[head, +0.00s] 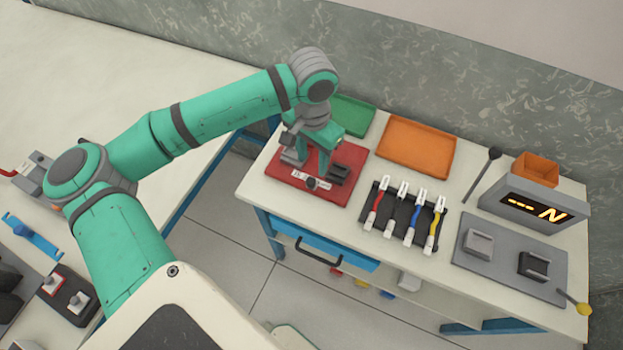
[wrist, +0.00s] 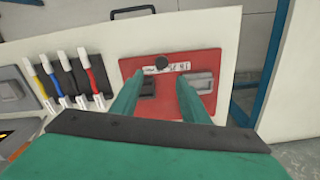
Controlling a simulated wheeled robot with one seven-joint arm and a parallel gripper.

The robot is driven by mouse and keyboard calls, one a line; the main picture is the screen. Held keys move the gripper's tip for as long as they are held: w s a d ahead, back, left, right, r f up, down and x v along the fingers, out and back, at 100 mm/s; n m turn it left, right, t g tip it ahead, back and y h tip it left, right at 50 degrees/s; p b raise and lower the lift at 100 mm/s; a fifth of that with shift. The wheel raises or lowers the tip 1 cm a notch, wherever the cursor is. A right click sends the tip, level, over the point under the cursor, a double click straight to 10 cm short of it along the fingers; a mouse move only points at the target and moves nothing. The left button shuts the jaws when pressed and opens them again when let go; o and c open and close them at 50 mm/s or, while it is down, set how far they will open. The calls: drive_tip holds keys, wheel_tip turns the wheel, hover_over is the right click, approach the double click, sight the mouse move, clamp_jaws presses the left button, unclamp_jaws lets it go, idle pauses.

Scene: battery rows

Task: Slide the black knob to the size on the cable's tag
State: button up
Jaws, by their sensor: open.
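The black knob (head: 311,184) sits on a white marked strip (head: 325,184) near the front edge of a red plate (head: 345,194). In the wrist view the knob (wrist: 162,62) stands near the strip's middle, and the strip's figures are too small to read surely. My gripper (wrist: 160,85) is open and empty over the plate, its fingers apart with the knob beyond and between their tips. It also shows in the head view (head: 318,170). Several coloured cables (head: 407,210) with white ends lie in a black rack. I cannot make out a readable cable tag.
The red plate also bears a black block (head: 340,174) and a grey block (head: 293,157). A green tray (head: 352,115) and an orange tray (head: 415,145) lie behind. At right are a display box (head: 535,212) and a grey plate (head: 505,268) with two blocks.

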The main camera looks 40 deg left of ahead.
sight(311, 180)
drive_tip(key=shift+s+a+f, duration=0.15)
drive_tip(key=shift+f, duration=0.05)
wheel_tip(311, 180, down, 10)
drive_tip(key=shift+f, duration=0.2)
idle(0.3)
drive_tip(key=c, duration=1)
clamp_jaws()
